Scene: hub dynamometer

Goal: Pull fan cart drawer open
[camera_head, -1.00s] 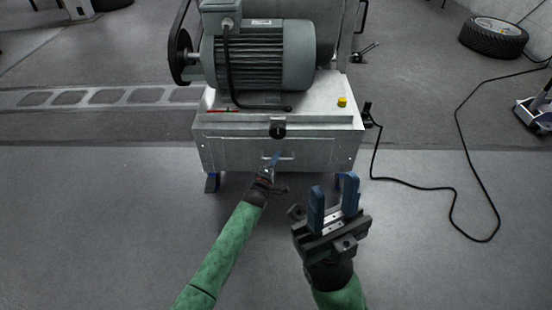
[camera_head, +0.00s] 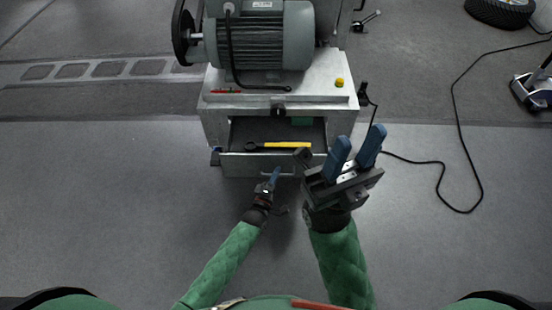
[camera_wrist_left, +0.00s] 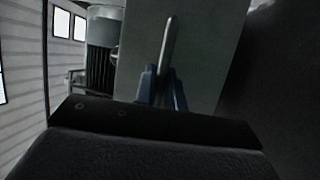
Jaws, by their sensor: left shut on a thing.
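The fan cart (camera_head: 350,101) is a grey metal cabinet with a large motor (camera_head: 262,42) on top. My left gripper (camera_head: 273,176) is shut on the bar handle at the drawer's front. In the left wrist view the blue fingers (camera_wrist_left: 160,88) close around the handle (camera_wrist_left: 168,45). My right gripper (camera_head: 354,150) is open and empty, in front of the drawer's right end.
A red-handled tool (camera_head: 226,91) and a yellow button (camera_head: 339,83) are on the cart top. A black cable (camera_head: 468,120) runs over the floor at right. A tire (camera_head: 500,10) and a wheeled device (camera_head: 535,88) stand further right. The floor around the drawer's front is clear.

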